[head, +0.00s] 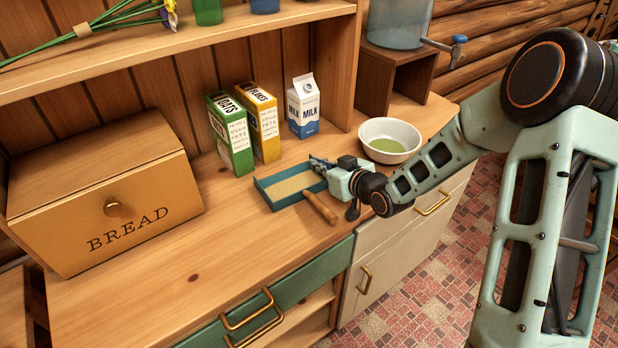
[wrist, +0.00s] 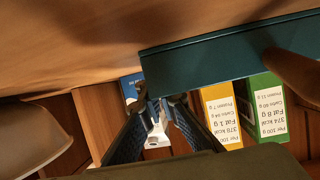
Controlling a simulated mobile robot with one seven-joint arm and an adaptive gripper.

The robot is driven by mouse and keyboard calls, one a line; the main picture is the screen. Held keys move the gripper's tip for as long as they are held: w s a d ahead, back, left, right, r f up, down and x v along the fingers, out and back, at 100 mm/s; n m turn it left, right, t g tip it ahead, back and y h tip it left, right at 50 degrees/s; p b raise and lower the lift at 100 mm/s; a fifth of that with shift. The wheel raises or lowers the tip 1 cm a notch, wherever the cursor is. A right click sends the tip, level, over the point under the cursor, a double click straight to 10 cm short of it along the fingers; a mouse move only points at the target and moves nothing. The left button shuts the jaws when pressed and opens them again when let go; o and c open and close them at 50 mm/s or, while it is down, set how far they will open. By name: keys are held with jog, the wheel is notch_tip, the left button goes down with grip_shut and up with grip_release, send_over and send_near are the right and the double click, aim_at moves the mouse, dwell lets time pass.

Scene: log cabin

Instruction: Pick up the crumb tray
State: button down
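The crumb tray (head: 272,198) is a shallow teal tray with a tan, crumb-like layer inside, lying on the wooden counter. A brown wooden handle-like piece (head: 320,208) sticks out at its front; I cannot tell whether it is joined on. My gripper (head: 318,163) is at the tray's right end, with the fingers near its rim. In the wrist view the tray's teal wall (wrist: 225,50) is just beyond the fingertips (wrist: 162,100). The fingers stand apart with a gap between them. I cannot tell whether they touch the tray.
An oats box (head: 230,135), a yellow flakes box (head: 262,122) and a milk carton (head: 303,107) stand behind the tray. A white bowl (head: 390,128) with green contents is close to my gripper's right. A bread box (head: 100,195) is at left. The front counter is clear.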

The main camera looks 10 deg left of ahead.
jog(key=shift+r, duration=0.15)
jog(key=shift+r, duration=0.2)
notch_tip(320, 180, up, 2)
jog(key=shift+r, duration=0.1)
jog(key=s+d+r, duration=0.1)
jog(key=s+r, duration=0.9)
jog(key=s, duration=0.4)
jog(key=shift+d, duration=0.15)
